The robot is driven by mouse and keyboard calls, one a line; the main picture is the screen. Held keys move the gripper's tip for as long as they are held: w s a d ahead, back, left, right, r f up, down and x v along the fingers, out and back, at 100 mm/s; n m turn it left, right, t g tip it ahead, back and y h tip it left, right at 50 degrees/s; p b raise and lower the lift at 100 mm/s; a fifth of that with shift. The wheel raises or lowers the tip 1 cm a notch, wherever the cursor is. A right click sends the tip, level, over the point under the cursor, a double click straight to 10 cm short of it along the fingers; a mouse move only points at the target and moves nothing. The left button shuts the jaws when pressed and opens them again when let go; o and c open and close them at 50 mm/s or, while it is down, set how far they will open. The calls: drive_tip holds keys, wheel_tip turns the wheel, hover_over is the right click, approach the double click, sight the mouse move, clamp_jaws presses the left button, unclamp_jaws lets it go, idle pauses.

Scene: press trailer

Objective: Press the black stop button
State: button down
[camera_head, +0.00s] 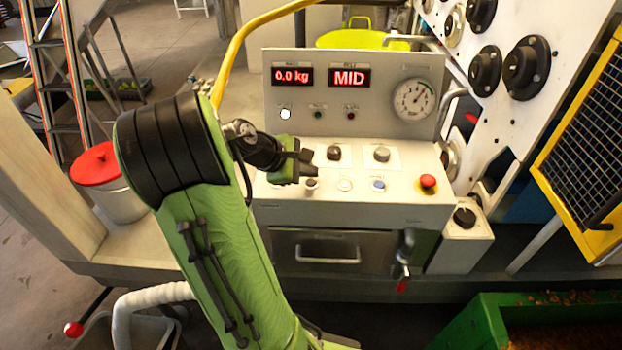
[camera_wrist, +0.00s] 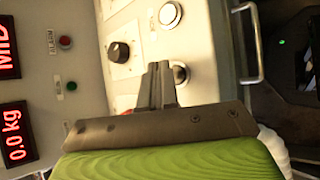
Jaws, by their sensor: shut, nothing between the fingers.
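The control console (camera_head: 400,208) has a row of round buttons on its sloping top. The button at the left of that row (camera_head: 311,184) has a dark centre in a pale ring, and I take it for the black stop button. It also shows in the wrist view (camera_wrist: 181,74), partly hidden behind my fingers. My gripper (camera_head: 306,161) is shut and empty, with its fingertips just beside and above this button. In the wrist view the closed fingertips (camera_wrist: 158,68) overlap the button's edge; I cannot tell whether they touch it.
A white button (camera_head: 345,184), a blue button (camera_head: 378,185) and a red mushroom button (camera_head: 427,181) sit to the right. The upright panel with displays reading 0.0 kg and MID (camera_head: 349,77) rises at the back.

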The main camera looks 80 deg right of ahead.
sight(308, 184)
wheel_tip(308, 184, up, 5)
drive_tip(key=p, duration=0.5)
drive_tip(key=shift+r+p, duration=0.1)
drive_tip(key=shift+p, duration=0.25)
idle(0.6)
